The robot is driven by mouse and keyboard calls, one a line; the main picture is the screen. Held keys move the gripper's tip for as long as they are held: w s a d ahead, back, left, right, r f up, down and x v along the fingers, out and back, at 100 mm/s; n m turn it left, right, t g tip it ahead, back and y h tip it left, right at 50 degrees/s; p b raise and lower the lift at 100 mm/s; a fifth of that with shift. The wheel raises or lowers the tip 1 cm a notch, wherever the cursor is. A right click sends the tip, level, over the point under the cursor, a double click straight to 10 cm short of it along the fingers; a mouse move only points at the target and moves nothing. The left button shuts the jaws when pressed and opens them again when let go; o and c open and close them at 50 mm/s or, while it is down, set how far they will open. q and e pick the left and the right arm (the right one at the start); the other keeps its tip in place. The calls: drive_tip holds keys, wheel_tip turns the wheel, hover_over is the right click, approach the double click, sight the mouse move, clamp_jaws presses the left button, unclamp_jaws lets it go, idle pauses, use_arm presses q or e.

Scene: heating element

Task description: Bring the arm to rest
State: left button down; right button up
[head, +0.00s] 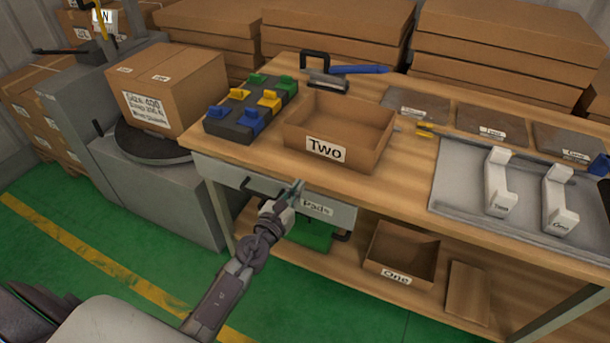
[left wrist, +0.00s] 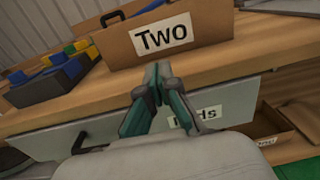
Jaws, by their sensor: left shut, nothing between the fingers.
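My left arm reaches in from the lower left in the head view. My left gripper (head: 297,187) is shut and empty, in front of the workbench's front edge, near the drawer labelled "Pads" (head: 338,215). In the left wrist view the gripper (left wrist: 154,72) shows its two greenish fingers together. The drawer front (left wrist: 226,100) is behind them there, and the box labelled "Two" (left wrist: 205,20) stands on the bench above. My right gripper is not in view.
The workbench (head: 405,165) carries box "Two" (head: 365,145), a block holder with coloured pieces (head: 232,128) and a grey tray (head: 455,180) with two white parts. Box "One" (head: 400,240) is on the lower shelf. Green floor (head: 120,285) is clear at the left.

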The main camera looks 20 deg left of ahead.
use_arm(q)
drive_tip(key=s+f+n+g+y, duration=0.1)
drive_tip(key=s+f+n+g, duration=0.2)
drive_tip(key=s+f+n, duration=0.55)
drive_tip(key=s+f+n+g, duration=0.3)
drive_tip(key=s+f+n, duration=0.1)
drive_tip(key=f, duration=1)
drive_tip(key=s+f+n+g+y, duration=0.1)
drive_tip(key=s+f+n+g, duration=0.2)
drive_tip(key=s+f+n, duration=0.6)
drive_tip(key=s+f+n+g, duration=0.4)
drive_tip(key=s+f+n, duration=0.2)
drive_tip(key=s, duration=0.8)
drive_tip(key=s+f+n+g, duration=0.4)
drive_tip(key=s+f+n, duration=0.3)
drive_tip(key=s+f, duration=0.3)
drive_tip(key=s, duration=0.4)
drive_tip(key=shift+d+f+h, duration=0.15)
drive_tip(key=shift+f+h, duration=0.25)
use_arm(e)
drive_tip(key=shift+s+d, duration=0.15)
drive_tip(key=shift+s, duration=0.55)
